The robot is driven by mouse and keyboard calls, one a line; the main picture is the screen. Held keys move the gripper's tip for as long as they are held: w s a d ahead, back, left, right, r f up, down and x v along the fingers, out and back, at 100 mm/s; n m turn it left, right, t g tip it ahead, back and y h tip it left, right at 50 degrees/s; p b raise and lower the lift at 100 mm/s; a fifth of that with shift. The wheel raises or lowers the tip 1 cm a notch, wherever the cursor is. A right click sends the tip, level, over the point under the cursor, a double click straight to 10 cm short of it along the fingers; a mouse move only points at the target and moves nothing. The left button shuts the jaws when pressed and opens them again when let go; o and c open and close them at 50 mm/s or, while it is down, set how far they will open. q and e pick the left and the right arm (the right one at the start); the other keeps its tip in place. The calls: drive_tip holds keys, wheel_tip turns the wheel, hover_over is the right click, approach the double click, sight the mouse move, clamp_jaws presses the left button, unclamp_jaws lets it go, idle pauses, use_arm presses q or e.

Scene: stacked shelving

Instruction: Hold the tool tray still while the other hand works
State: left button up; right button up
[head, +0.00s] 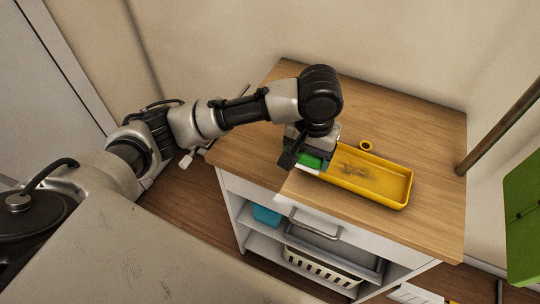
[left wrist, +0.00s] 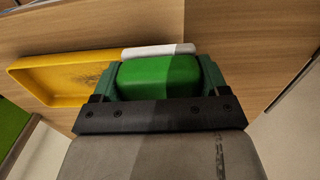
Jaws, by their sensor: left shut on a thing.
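The yellow tray (head: 400,201) lies on the wooden top of a white cabinet, with a dark smudge on its floor. It also shows at the left in the left wrist view (left wrist: 30,72). My left gripper (head: 307,163) is at the tray's left end in the head view. In the left wrist view its dark green fingers (left wrist: 158,78) are shut on a bright green block (left wrist: 158,72). A white piece (left wrist: 160,50) shows along the block's far side. The gripper hides part of the tray's end; I cannot tell whether the block touches the tray. My right gripper is not in view.
Below, open shelves hold a blue box (head: 266,215) and a white basket (head: 320,270). A green panel (head: 523,215) and a brown pole (head: 500,128) stand at the right.

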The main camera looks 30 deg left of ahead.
use_arm(q)
drive_tip(key=w+d+r, duration=0.1)
drive_tip(key=d, duration=0.2)
drive_tip(key=w+d+r, duration=0.1)
drive_tip(key=w+d, duration=0.1)
drive_tip(key=d, duration=0.2)
drive_tip(key=w+d, duration=0.1)
drive_tip(key=d, duration=0.2)
drive_tip(key=shift+w+d+r, duration=0.2)
drive_tip(key=shift+w+r, duration=0.05)
drive_tip(key=shift+r, duration=0.15)
drive_tip(key=shift+d+f, duration=0.1)
drive_tip(key=shift+f, duration=2.1)
